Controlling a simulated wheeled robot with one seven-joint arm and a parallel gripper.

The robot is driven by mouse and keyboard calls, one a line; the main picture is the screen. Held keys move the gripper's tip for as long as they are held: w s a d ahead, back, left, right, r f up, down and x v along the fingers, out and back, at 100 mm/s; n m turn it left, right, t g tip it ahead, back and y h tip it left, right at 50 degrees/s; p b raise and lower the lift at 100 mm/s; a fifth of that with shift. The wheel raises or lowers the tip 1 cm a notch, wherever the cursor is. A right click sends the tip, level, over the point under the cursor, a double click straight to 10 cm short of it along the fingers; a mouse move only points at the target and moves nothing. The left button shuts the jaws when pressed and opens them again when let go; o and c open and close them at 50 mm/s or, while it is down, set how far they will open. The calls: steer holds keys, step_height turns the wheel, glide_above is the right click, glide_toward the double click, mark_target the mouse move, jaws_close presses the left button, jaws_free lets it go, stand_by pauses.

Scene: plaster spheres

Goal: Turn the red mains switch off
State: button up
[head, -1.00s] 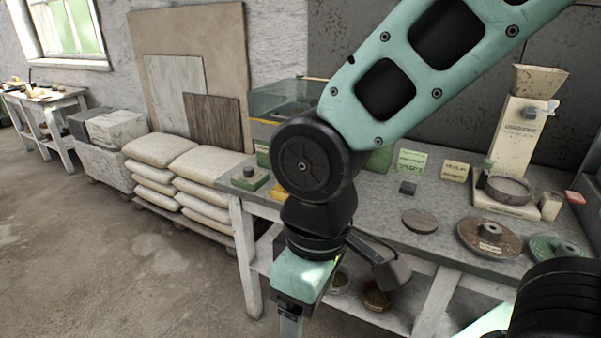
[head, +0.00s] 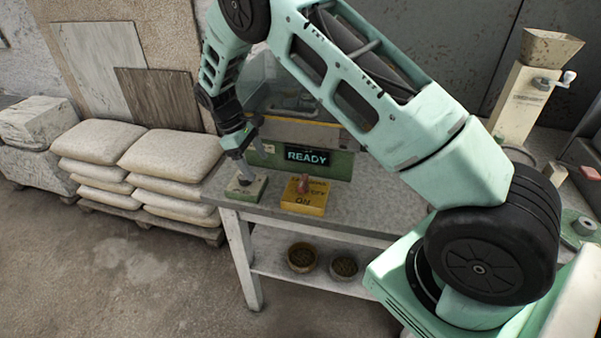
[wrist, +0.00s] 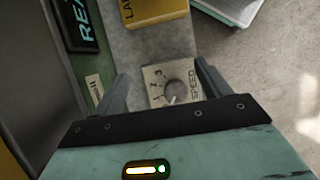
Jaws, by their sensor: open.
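The red switch (head: 304,182) stands on a yellow box (head: 303,205) on the bench; the box's front reads "ON". In the wrist view only part of the yellow box (wrist: 130,12) shows at the top, and the red switch is out of view. My gripper (head: 244,172) is left of the yellow box, over a small green box (head: 254,190). In the wrist view my gripper (wrist: 161,82) is open, its fingers on either side of a dial (wrist: 174,91) on a plate marked "SPEED". I cannot tell whether they touch it.
A green-fronted machine with a clear cover and a lit "READY" display (head: 307,156) stands behind the boxes. Two bowls (head: 302,258) sit on the shelf below. Stacked sacks (head: 150,160) stand left of the bench (head: 350,215). The front strip of the bench top is clear.

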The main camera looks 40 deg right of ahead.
steer(key=p, duration=0.4)
glide_toward(303, 180)
steer(key=x, duration=0.5)
steer(key=shift+w+a+f, duration=0.15)
steer(key=shift+w, duration=0.1)
steer(key=x, duration=0.1)
steer(key=p+x, duration=0.1)
steer(key=shift+s+d+f, duration=0.25)
steer(key=shift+s+d, duration=0.05)
steer(key=shift+s, duration=0.05)
steer(key=shift+s+f, duration=0.1)
steer(key=shift+f, duration=0.35)
steer(key=c, duration=1)
